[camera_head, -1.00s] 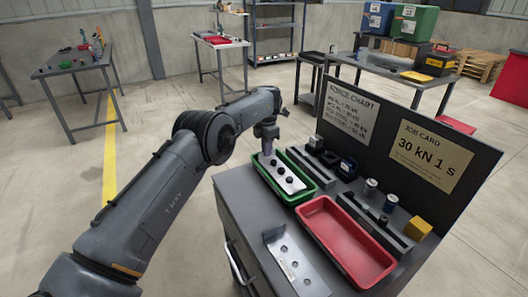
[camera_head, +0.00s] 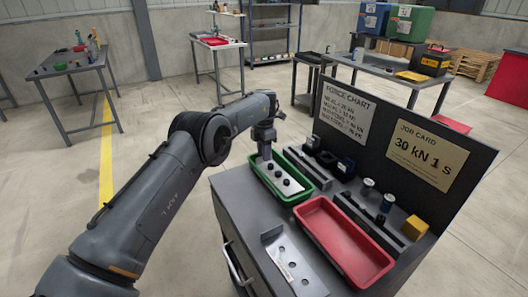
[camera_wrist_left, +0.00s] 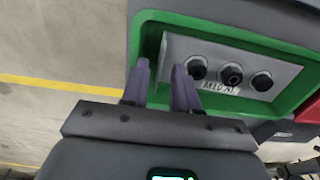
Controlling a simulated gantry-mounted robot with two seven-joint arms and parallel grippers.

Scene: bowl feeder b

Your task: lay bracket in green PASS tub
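The bracket (camera_head: 280,178) is a light metal plate with three black round studs. It lies in the green tub (camera_head: 310,196), seen from above in the head view. In the left wrist view the bracket (camera_wrist_left: 222,54) shows dark lettering below its studs, inside the green tub (camera_wrist_left: 200,20). My left gripper (camera_head: 264,150) is above the tub's far left end, pointing down. In the wrist view its two purple fingertips (camera_wrist_left: 160,72) are apart, on either side of the bracket's bent end, with gaps showing. My right gripper is out of view.
A red tub (camera_head: 345,240) stands beside the green one. Another bent metal plate (camera_head: 288,262) with holes lies on the front of the bench. Dark fixtures, small cylinders and a yellow block (camera_head: 414,227) line the back, before an upright sign board (camera_head: 390,110).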

